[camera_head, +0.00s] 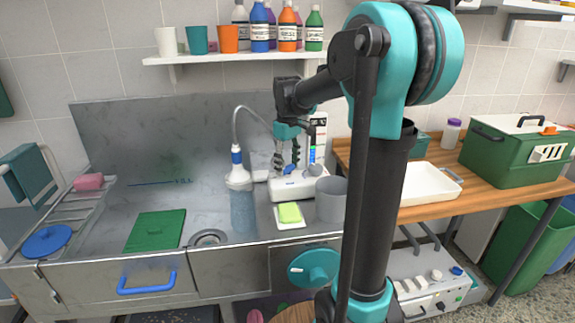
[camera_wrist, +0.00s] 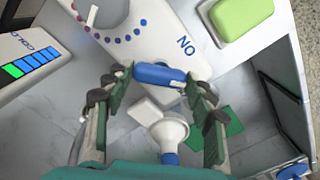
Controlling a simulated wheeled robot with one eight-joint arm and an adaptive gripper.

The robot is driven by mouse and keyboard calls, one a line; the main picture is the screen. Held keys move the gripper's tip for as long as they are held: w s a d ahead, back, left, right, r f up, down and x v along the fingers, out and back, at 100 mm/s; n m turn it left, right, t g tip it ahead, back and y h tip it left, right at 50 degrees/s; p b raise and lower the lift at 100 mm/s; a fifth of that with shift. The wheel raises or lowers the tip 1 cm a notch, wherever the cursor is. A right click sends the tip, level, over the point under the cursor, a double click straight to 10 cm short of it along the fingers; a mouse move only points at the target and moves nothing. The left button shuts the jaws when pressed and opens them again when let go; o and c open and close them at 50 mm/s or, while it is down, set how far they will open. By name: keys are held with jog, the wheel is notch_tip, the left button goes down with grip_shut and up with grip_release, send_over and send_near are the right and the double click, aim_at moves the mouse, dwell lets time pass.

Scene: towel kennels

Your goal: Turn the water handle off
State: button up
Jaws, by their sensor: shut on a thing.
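The water handle (camera_wrist: 160,74) is a short blue lever on a white tap base (camera_wrist: 180,20). It lies crosswise in the wrist view, near the letters N and O. In the head view the blue handle (camera_head: 291,169) shows on the white base (camera_head: 290,190) at the back of the sink counter. My gripper (camera_head: 287,160) reaches down onto it from above. In the wrist view my gripper (camera_wrist: 158,82) has its fingers on both ends of the handle, shut on it. The fingertips partly hide the handle's ends.
A grey cup (camera_head: 330,199) and a green sponge (camera_head: 290,212) on a dish sit close in front. A shelf (camera_head: 200,58) with bottles hangs above. The metal counter at left is mostly free.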

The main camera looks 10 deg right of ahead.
aim_at(288, 167)
jog(key=m, duration=0.3)
jog(key=shift+m, duration=2.2)
jog(key=o, duration=1.2)
jog(key=shift+c, duration=0.2)
jog(key=shift+r, duration=0.1)
notch_tip(288, 167, up, 12)
